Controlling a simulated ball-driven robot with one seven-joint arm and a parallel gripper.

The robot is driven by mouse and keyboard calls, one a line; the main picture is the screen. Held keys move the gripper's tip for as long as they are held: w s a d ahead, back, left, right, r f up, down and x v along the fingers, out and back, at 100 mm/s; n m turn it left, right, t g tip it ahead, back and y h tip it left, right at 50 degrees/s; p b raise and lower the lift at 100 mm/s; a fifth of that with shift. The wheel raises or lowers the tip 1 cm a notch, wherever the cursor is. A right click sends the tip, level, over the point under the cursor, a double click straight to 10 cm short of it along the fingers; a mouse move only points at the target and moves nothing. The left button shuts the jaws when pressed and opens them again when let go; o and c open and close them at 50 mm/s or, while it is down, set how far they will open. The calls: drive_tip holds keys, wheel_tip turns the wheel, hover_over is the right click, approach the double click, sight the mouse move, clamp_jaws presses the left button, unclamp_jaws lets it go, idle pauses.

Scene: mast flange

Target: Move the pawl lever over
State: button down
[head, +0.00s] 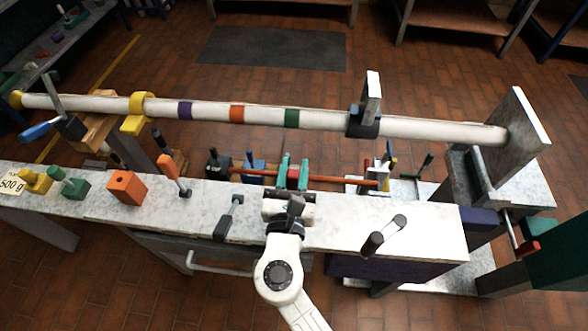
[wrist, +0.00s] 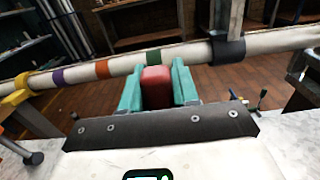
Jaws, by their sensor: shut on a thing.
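My gripper (head: 292,172) is over the far edge of the grey bench, its teal fingers pointing away towards the mast. In the wrist view the two teal fingers (wrist: 158,88) are shut on a red rounded block (wrist: 156,84), which fills the space between them. In the head view a thin red-orange bar (head: 335,180) runs left and right at the fingers; I cannot tell whether it joins the block. I cannot tell for sure which part is the pawl lever; its link to the red block is hidden by the fingers.
A pale mast (head: 210,111) with coloured bands lies beyond, carrying a dark collar with an upright grey plate (head: 373,85). Bench right of my gripper is mostly bare.

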sight(292, 186)
drive_tip(key=shift+s+f+t+b, duration=0.25)
drive_tip(key=shift+s+t+b, duration=0.25)
drive_tip(key=shift+b, duration=1.05)
drive_tip(key=shift+s+f+t+b, duration=0.2)
drive_tip(key=shift+s+t+b, duration=0.3)
drive_tip(key=shift+b, duration=1.05)
drive_tip(key=s+t+b, duration=0.1)
drive_tip(key=b, duration=0.3)
drive_tip(key=s+t+b, duration=0.1)
drive_tip(key=b, duration=0.3)
drive_tip(key=shift+s+a+f+t, duration=0.1)
drive_tip(key=shift+s+f+t, duration=0.1)
drive_tip(key=shift+s+t, duration=0.1)
drive_tip(key=s+t+b, duration=0.1)
drive_tip(key=b, duration=0.4)
drive_tip(key=s+f+t+b, duration=0.1)
drive_tip(key=t+b, duration=0.1)
drive_tip(key=b, duration=0.3)
drive_tip(key=shift+s, duration=0.4)
drive_tip(key=s+t+b, duration=0.1)
drive_tip(key=b, duration=0.2)
drive_tip(key=shift+b, duration=0.75)
drive_tip(key=c, duration=0.9)
unclamp_jaws()
drive_tip(key=shift+s, duration=0.1)
